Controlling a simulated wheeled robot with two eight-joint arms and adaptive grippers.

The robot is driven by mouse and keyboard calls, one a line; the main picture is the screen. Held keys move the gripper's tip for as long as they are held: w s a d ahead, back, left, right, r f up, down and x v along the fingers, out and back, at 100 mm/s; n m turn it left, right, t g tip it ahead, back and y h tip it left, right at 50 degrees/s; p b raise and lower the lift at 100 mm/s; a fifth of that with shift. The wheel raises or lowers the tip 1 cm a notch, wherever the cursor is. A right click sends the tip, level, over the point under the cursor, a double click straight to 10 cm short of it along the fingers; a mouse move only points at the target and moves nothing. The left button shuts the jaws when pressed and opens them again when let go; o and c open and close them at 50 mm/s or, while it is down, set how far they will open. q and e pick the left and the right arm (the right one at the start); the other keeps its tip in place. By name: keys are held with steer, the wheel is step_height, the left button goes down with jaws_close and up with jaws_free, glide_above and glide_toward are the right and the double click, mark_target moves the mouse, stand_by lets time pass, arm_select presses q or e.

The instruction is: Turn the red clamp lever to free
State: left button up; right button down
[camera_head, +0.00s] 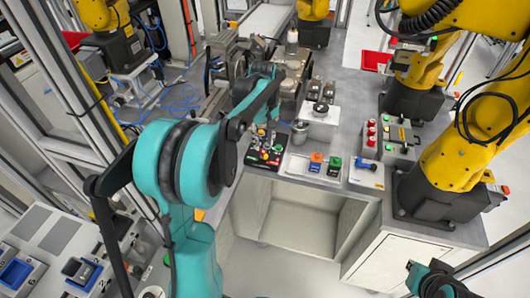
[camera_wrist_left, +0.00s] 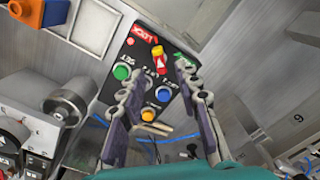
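The red clamp lever (camera_wrist_left: 158,60) with a yellow part stands on a black control panel (camera_wrist_left: 133,52) in the left wrist view. A red label and a green label lie on either side of it. My left gripper (camera_wrist_left: 161,78) is open, its two dark fingers apart on either side of the panel's buttons, with the lever just beyond the tips. Contact cannot be told. In the head view the panel (camera_head: 251,157) lies at the bench's front, partly hidden by my left arm. A teal and dark part of my right arm (camera_head: 438,282) shows at the lower right; its fingers are unclear.
Green (camera_wrist_left: 122,72), blue (camera_wrist_left: 153,69) and yellow (camera_wrist_left: 162,94) buttons sit close to the lever. A tray with orange and green parts (camera_head: 315,164) lies right of the panel. Yellow arms (camera_head: 460,160) stand at the right. The lower shelf (camera_head: 300,220) is empty.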

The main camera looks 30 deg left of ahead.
mark_target(263, 151)
arm_select(q)
step_height(263, 151, down, 4)
steer(key=shift+f+b, duration=0.2)
steer(key=shift+b, duration=0.5)
jaws_close()
